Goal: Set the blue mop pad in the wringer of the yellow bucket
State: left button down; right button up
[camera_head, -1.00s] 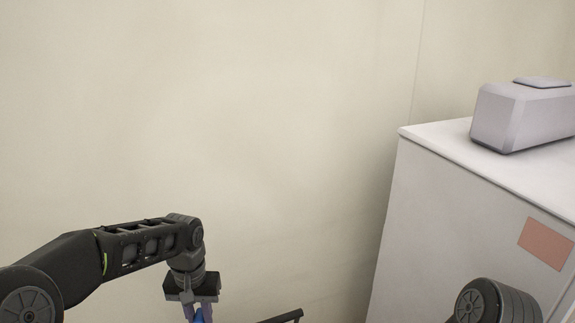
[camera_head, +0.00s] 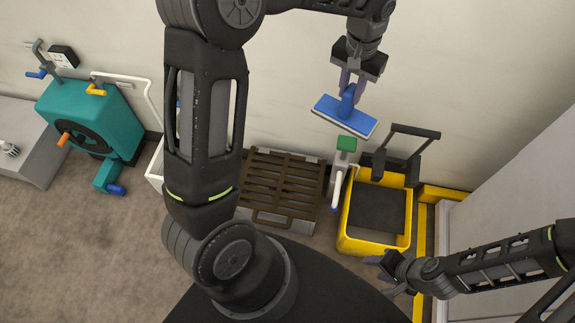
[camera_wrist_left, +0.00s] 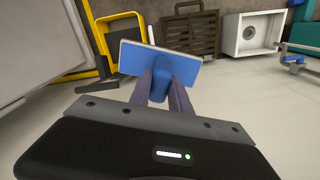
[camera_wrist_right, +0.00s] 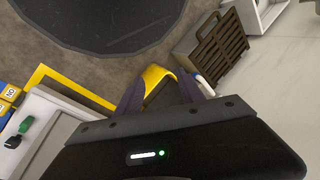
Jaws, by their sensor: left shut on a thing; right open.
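The blue mop pad (camera_head: 343,115) has a pale underside edge and a raised blue block on top. My left gripper (camera_head: 350,88) is shut on that block and holds the pad in the air, slightly tilted. The pad also shows in the left wrist view (camera_wrist_left: 135,62). The yellow bucket (camera_head: 362,246) stands on the floor below and to the right of the pad. The dark wringer (camera_head: 410,160) with its upright handle is at the bucket's back. My right gripper (camera_head: 380,275) is open and empty near the bucket's front edge.
A brown slatted grate (camera_head: 280,190) stands left of the bucket. Between them is a white-handled item with a green top (camera_head: 346,144). A teal reel unit (camera_head: 90,115) is at far left. A pale cabinet (camera_head: 510,180) stands to the right.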

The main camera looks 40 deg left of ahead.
pick_arm(q)
jog(key=s+a+f+n+b, duration=0.1)
jog(key=a+f+b, duration=0.4)
jog(key=f+b, duration=0.5)
jog(key=s+a+f+n+b, duration=0.2)
jog(key=a+f+b, duration=0.4)
jog(key=f, duration=1.1)
jog(key=s+a+f+n+b, duration=0.1)
jog(key=s+a+f+b, duration=0.2)
jog(key=f+b, duration=1.1)
jog(key=a, duration=0.3)
jog(key=shift+s+a+b, duration=0.25)
jog(key=shift+s+b, duration=0.1)
jog(key=shift+b, duration=0.05)
pick_arm(e)
notch_tip(320, 180, down, 32)
jog(key=w+d, duration=0.1)
jog(key=w, duration=0.1)
jog(key=shift+w+d+t, duration=0.25)
jog(key=shift+d+t, duration=0.05)
jog(key=shift+d, duration=0.05)
pick_arm(q)
jog(key=shift+f, duration=0.1)
notch_tip(320, 180, down, 5)
jog(key=shift+b, duration=1.05)
pick_arm(e)
notch_tip(320, 180, down, 2)
jog(key=shift+w+f+h, duration=0.15)
jog(key=shift+f+h, duration=0.05)
jog(key=shift+h, duration=0.1)
